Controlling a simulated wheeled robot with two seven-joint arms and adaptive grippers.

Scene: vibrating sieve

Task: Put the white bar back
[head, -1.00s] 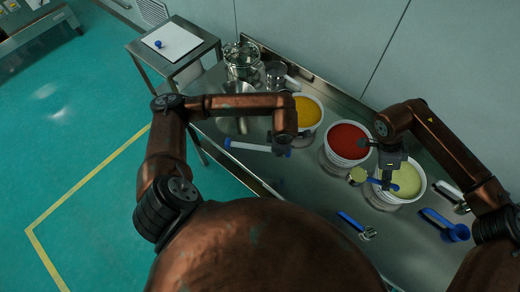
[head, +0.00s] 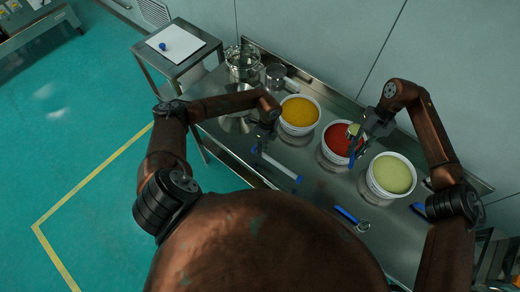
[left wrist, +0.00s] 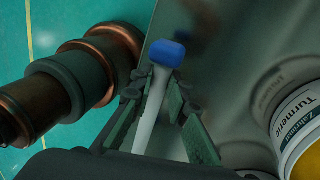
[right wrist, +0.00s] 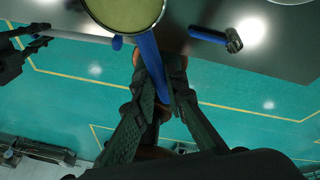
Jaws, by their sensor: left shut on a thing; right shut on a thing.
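The white bar (head: 278,166) has blue ends and slants down to the right over the near side of the steel table. My left gripper (head: 264,138) is shut on it near its upper-left end. In the left wrist view the bar (left wrist: 150,110) sits between the fingers, a blue end (left wrist: 167,53) pointing away. My right gripper (head: 364,136) is shut on the blue handle of a scoop. The scoop's round bowl (right wrist: 125,10) holds pale yellow-green powder. In the head view it is over the red tub (head: 338,148).
A yellow tub (head: 299,125) and a pale green tub (head: 390,183) flank the red one. A blue-handled tool (head: 352,219) lies at the front edge. Glass and metal vessels (head: 243,62) stand at the back left. A side table (head: 172,70) holds a white sheet.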

